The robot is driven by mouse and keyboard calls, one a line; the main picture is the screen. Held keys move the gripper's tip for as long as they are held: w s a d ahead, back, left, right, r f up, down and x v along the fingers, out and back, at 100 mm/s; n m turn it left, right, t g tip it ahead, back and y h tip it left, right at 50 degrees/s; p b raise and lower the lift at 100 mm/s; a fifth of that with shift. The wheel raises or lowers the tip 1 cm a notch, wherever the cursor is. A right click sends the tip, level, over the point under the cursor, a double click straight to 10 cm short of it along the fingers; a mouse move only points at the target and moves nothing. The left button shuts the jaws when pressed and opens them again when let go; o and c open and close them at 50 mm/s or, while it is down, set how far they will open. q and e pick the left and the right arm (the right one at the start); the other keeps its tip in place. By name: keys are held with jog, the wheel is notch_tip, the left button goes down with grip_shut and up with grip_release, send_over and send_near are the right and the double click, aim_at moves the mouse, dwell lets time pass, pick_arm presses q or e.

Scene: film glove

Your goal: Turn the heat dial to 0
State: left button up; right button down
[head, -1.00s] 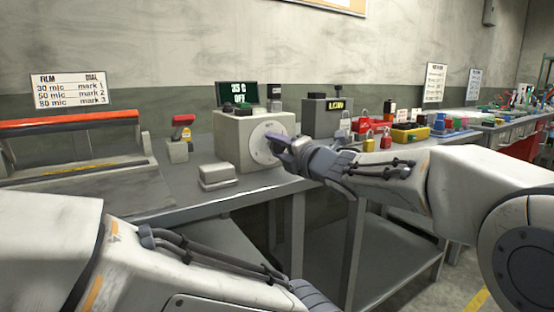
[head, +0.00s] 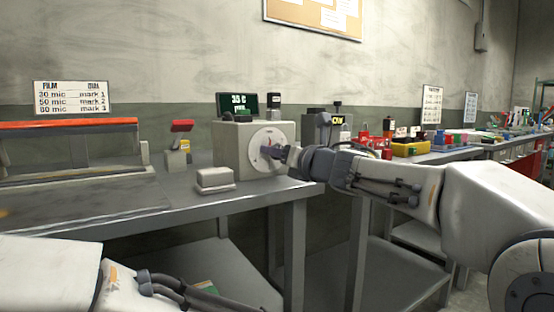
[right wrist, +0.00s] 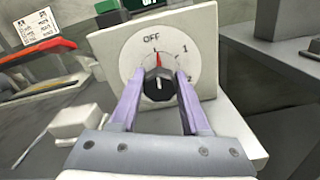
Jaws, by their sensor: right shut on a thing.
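The heat dial is a black knob (right wrist: 158,90) with a red pointer, in the middle of a round white dial face (right wrist: 187,68) on a beige box (head: 230,150). The face reads OFF at the top, with 1 and 2 round to the right. The red pointer stands roughly upright, just under OFF. My right gripper (right wrist: 160,78) has its lilac fingers on either side of the knob, shut on it. In the head view my right gripper (head: 272,150) is at the dial face and hides part of it. My left gripper is out of view.
A green-lit display (head: 238,103) on the box reads about 33 C; its lower line is unclear. A small beige block (head: 215,180) sits in front of the box. A sealer with an orange bar (head: 68,124) is at left. Padlocks and bins crowd the bench at right.

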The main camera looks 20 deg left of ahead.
jog(key=shift+f+n, duration=0.15)
jog(key=shift+n, duration=0.55)
jog(key=shift+c, duration=1.9)
grip_release()
jog(key=shift+s+d+b, duration=0.3)
jog(key=shift+d+b, duration=0.1)
jog(key=v, duration=0.9)
jog(key=shift+b, duration=0.45)
jog(key=shift+s+d, duration=0.15)
